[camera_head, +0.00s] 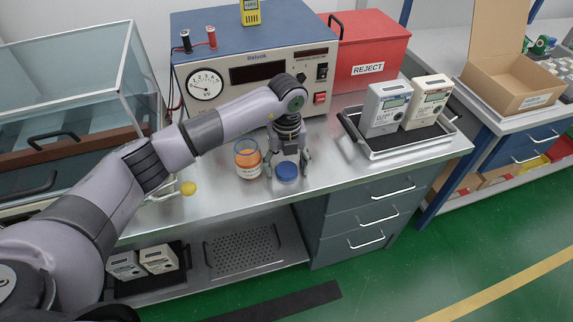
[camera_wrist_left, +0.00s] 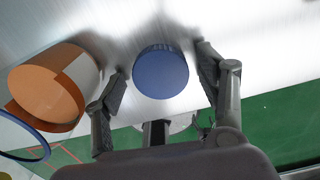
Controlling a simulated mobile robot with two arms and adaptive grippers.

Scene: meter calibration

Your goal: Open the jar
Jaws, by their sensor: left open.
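The jar (camera_head: 247,160) is a clear glass with orange contents and a pale label, upright on the steel bench top. Its mouth looks uncovered; in the left wrist view the jar (camera_wrist_left: 45,92) is at the left, with a blue ring at its near end. A round blue lid (camera_head: 287,173) lies flat on the bench just right of the jar, apart from it. My left gripper (camera_head: 288,165) points down over the lid with fingers open. In the left wrist view the lid (camera_wrist_left: 160,74) sits between the spread fingers, with gaps on both sides. My right gripper is not in view.
A blue meter box (camera_head: 262,60) with a gauge and a red REJECT box (camera_head: 370,52) stand behind. A tray (camera_head: 412,146) with two white devices is at the right. A glass case (camera_head: 75,90) is at the left. The bench's front edge is close to the lid.

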